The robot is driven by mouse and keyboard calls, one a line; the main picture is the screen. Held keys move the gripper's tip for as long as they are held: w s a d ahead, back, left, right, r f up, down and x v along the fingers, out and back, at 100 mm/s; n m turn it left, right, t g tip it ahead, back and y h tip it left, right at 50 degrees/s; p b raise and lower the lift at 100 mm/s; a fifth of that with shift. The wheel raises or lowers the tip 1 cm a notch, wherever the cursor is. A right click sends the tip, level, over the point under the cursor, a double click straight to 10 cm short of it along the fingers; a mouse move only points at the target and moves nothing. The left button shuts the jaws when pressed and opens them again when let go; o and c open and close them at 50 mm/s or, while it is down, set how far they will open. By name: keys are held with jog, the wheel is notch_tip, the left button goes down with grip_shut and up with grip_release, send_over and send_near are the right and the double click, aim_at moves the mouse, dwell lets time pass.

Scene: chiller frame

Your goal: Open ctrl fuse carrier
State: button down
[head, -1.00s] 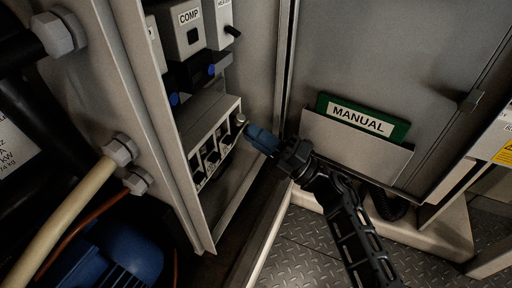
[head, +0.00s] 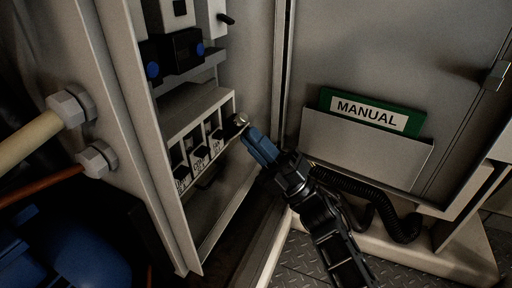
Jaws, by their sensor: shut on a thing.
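A pale fuse block (head: 200,108) sits low inside the open cabinet, with several black fuse carriers in a row.
Above the block are a dark device with blue knobs (head: 174,54) and a switch with a small black lever (head: 226,19). The cabinet's front edge (head: 150,150) stands close on the left. The door at right carries a pocket with a green manual (head: 370,109).

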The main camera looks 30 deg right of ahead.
dwell(0.4)
jog(key=c, duration=1.3)
grip_release()
jog(key=shift+o, duration=0.2)
jog(key=v, duration=0.7)
jog(key=shift+s+d+f+p, duration=0.15)
jog(key=shift+s+f+p, duration=0.05)
jog(key=shift+f+p, duration=0.15)
jog(key=shift+o, duration=0.5)
